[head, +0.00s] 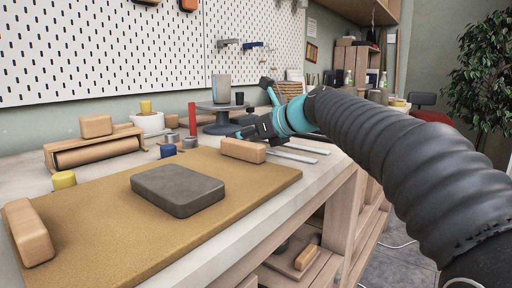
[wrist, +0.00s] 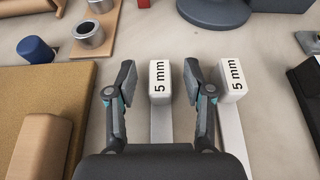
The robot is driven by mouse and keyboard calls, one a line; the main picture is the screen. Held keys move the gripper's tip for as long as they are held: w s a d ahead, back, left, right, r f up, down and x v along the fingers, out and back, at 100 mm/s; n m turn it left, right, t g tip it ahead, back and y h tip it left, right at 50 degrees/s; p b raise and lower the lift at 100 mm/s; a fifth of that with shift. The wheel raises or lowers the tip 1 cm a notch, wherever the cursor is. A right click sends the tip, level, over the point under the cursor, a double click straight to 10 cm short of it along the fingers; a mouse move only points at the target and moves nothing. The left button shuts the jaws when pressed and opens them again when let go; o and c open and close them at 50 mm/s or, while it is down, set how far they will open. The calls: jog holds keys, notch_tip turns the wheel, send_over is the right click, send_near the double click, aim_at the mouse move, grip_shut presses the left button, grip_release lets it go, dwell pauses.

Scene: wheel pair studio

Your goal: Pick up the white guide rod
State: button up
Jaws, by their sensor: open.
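Two pale guide rods lie side by side on the workbench, each with a white end block marked "5 mm". In the wrist view the left rod (wrist: 159,82) sits between the two fingers of my gripper (wrist: 158,75), with a gap on each side. The right rod (wrist: 232,82) lies just outside the right finger. My gripper is open and holds nothing. In the head view my gripper (head: 257,130) hangs over the bench behind a wooden block (head: 243,151). The rods' bars (head: 306,149) stick out to its right, and their end blocks are hidden there.
A tan mat (head: 110,235) carries a dark grey slab (head: 178,190) and wooden blocks. Metal rings (wrist: 90,38), a blue cylinder (wrist: 36,50) and a round grey stand (head: 222,127) are nearby. A black object (wrist: 306,95) lies right of the rods.

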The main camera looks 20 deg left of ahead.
jog(key=shift+w+a+f, duration=0.15)
jog(key=shift+a, duration=0.25)
grip_shut()
